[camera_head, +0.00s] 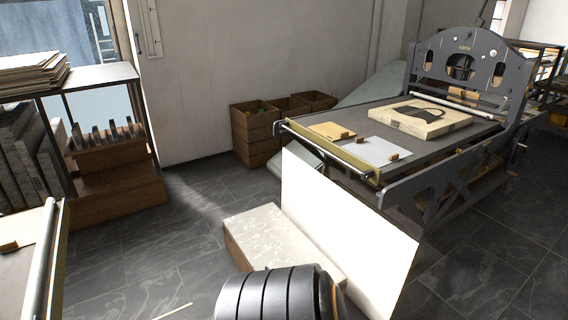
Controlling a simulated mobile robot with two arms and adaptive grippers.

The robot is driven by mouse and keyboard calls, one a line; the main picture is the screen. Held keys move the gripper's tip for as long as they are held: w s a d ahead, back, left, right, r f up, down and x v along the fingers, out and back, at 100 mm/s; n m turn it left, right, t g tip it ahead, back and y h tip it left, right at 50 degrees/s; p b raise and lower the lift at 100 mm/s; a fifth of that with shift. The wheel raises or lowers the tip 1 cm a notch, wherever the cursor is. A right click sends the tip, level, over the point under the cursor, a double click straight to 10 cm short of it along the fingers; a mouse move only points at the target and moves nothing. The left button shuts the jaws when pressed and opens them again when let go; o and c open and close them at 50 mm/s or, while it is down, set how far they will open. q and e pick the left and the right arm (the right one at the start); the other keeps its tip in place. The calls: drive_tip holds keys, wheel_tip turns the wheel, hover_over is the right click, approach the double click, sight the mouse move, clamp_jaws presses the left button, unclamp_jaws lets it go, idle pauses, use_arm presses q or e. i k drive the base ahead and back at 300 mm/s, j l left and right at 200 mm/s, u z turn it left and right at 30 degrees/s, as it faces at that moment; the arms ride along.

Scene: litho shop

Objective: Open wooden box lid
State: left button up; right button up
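No closed wooden box with a lid can be picked out for certain. Brown wooden crates (255,147) stand on the floor against the back wall; the front left one looks open at the top, with small coloured things inside. Another wooden box (112,200) stands at the left under the shelf, below a wooden rack (108,150) of upright grey pieces; whether it has a lid I cannot tell. Neither of my gripper's fingers show in this view.
A large press (350,120) with a framed stone block on its bed fills the right. A white panel (345,230) leans by a pale-topped block (275,235) on the floor. A black ribbed cylindrical form (270,295) is at the bottom. Tiled floor is clear centre-left.

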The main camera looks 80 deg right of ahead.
sight(267, 239)
drive_tip(key=z, duration=2.25)
